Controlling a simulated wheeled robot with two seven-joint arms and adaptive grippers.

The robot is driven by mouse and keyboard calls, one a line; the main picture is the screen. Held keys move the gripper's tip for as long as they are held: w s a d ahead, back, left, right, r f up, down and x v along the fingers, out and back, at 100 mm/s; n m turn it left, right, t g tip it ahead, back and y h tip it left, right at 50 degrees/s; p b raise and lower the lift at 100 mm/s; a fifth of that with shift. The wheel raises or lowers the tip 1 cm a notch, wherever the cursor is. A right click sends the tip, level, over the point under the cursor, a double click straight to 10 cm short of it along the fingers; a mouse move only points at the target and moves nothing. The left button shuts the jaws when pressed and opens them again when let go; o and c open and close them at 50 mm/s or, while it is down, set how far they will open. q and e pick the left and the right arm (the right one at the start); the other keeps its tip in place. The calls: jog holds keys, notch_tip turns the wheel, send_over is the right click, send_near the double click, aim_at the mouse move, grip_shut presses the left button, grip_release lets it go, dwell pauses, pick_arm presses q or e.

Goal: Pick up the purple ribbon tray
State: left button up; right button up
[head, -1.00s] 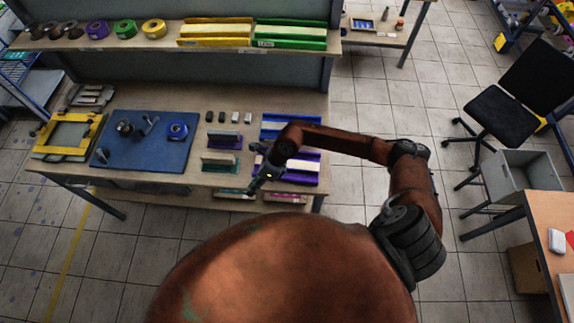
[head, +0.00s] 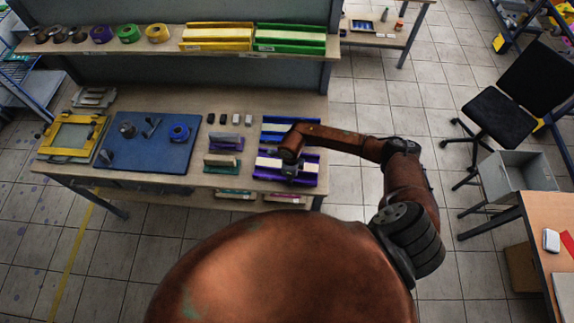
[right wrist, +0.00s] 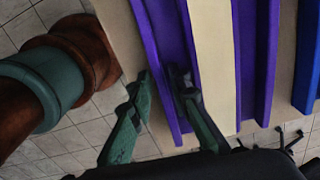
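The purple ribbon tray (head: 265,176) lies at the front right of the workbench with a pale strip along it. In the right wrist view the tray (right wrist: 172,40) runs up the picture with the pale strip in its middle. My right gripper (head: 291,172) is over the tray's front side in the head view. In the right wrist view my right gripper (right wrist: 160,75) has its fingers apart: one is outside the tray's left edge, the other overlaps its purple side. Whether either finger touches the tray cannot be told. My left gripper is out of view.
A blue tray (head: 268,124) lies just behind the purple one. Small purple and green holders (head: 222,162) stand to its left. A blue board (head: 150,155) and yellow frame (head: 48,151) lie further left. A shelf above holds yellow (head: 215,37) and green trays (head: 290,39).

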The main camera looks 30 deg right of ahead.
jog(key=shift+f, duration=0.1)
grip_shut()
dwell(0.7)
